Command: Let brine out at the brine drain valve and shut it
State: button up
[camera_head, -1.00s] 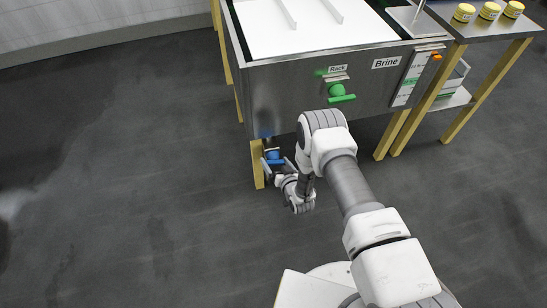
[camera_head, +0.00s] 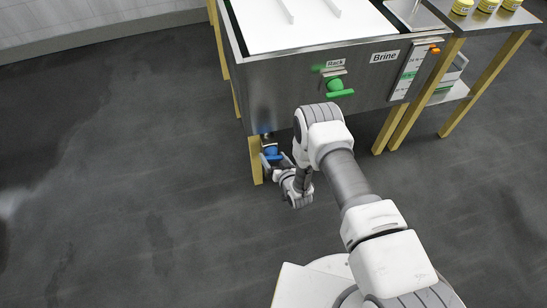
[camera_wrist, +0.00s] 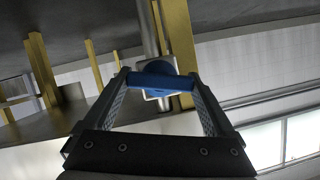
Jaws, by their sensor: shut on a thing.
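The brine drain valve has a blue handle (camera_wrist: 160,82), seen in the wrist view between my gripper's fingers. It sits on a metal pipe (camera_wrist: 149,35) under the tank. In the head view the blue handle (camera_head: 271,151) shows small below the tank's front left corner, beside a yellow leg. My gripper (camera_wrist: 160,90) is shut on the blue handle, with one finger at each end of it. In the head view my gripper (camera_head: 272,160) is partly hidden by my own wrist. No flowing brine can be made out.
The steel brine tank (camera_head: 290,85) stands above on yellow legs (camera_head: 256,160). A green rack handle (camera_head: 336,88) and a "Brine" label (camera_head: 384,57) are on its front. A side table with yellow jars (camera_head: 487,5) stands right. The floor at left is clear.

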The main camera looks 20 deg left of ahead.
jog(key=shift+n+t+h, duration=0.4)
jog(key=shift+n+h, duration=0.3)
jog(key=shift+n, duration=0.5)
jog(key=o, duration=1.1)
jog(key=shift+c, duration=0.2)
jog(key=shift+s, duration=0.15)
